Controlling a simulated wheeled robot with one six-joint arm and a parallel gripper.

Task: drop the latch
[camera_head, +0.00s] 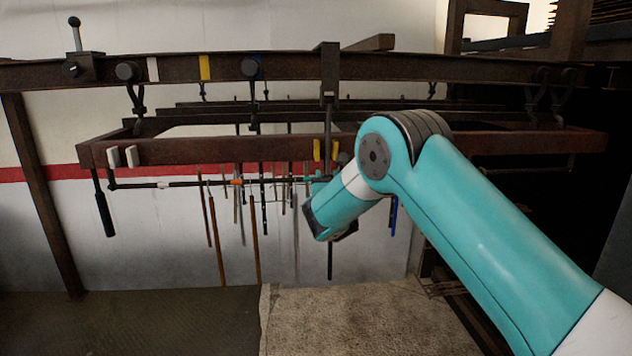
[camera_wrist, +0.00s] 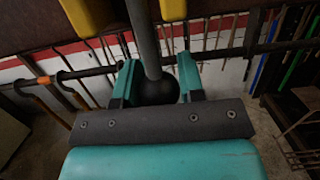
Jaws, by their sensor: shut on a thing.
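In the wrist view, my gripper (camera_wrist: 157,80) has its teal fingers shut around a grey rod (camera_wrist: 145,40) just above its dark ball end (camera_wrist: 157,92). Yellow pads (camera_wrist: 174,9) flank the rod. In the head view, the rod (camera_head: 328,120) hangs from a dark bracket (camera_head: 329,70) on the upper rail (camera_head: 290,67), between two yellow marks on the lower rail (camera_head: 220,150). My gripper (camera_head: 315,180) is just below that rail, partly hidden by my wrist. I cannot tell for sure which part is the latch.
An upright ball-topped lever (camera_head: 76,35) stands on a block at the upper left. A horizontal bar (camera_head: 190,183) with an orange band runs below the lower rail. Several thin rods hang behind it. A light mat (camera_head: 340,315) lies on the floor.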

